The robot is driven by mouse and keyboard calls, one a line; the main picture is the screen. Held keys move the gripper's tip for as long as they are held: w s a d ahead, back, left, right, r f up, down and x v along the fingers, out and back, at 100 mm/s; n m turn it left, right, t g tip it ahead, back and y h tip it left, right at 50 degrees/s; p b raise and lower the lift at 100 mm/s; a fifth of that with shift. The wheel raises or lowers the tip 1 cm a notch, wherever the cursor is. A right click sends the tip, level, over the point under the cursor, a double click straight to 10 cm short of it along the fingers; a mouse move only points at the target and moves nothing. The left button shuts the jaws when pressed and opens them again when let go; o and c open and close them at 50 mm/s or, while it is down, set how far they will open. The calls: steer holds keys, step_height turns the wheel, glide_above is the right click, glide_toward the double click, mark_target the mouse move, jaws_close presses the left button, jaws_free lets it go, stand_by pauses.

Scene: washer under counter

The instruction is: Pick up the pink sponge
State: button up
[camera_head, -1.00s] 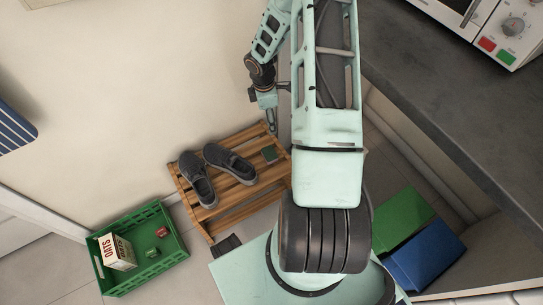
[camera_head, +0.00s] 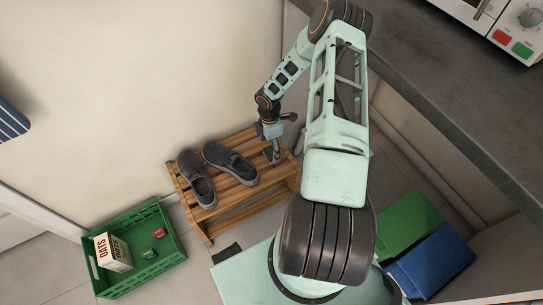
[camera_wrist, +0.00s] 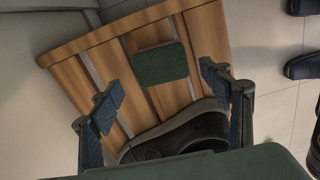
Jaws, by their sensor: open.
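A small block, the only sponge-like thing I see, lies on the slatted wooden rack (camera_head: 222,213). In the wrist view the sponge (camera_wrist: 160,64) has a dark green top and a thin reddish-brown edge; no clear pink face shows. In the head view the sponge (camera_head: 267,154) is partly hidden by my gripper (camera_head: 275,157). In the wrist view my gripper (camera_wrist: 162,94) is open and empty, its two blue-padded fingers apart. The sponge appears between and slightly beyond the fingertips, not touching them.
A pair of dark grey shoes (camera_head: 229,163) stands on the rack; one shoe (camera_wrist: 185,135) shows close by in the wrist view. A green crate (camera_head: 148,283) with an oats box (camera_head: 113,253) stands at the left. Green (camera_head: 409,222) and blue (camera_head: 430,268) boxes are at the right, below the counter (camera_head: 440,110).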

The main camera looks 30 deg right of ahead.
mark_target(270, 154)
step_height(270, 154, down, 4)
steer(key=shift+s+a+r+b, duration=0.1)
steer(key=shift+s+r+b, duration=0.05)
steer(key=shift+r+b, duration=0.15)
steer(key=c, duration=0.8)
steer(key=shift+r, duration=0.1)
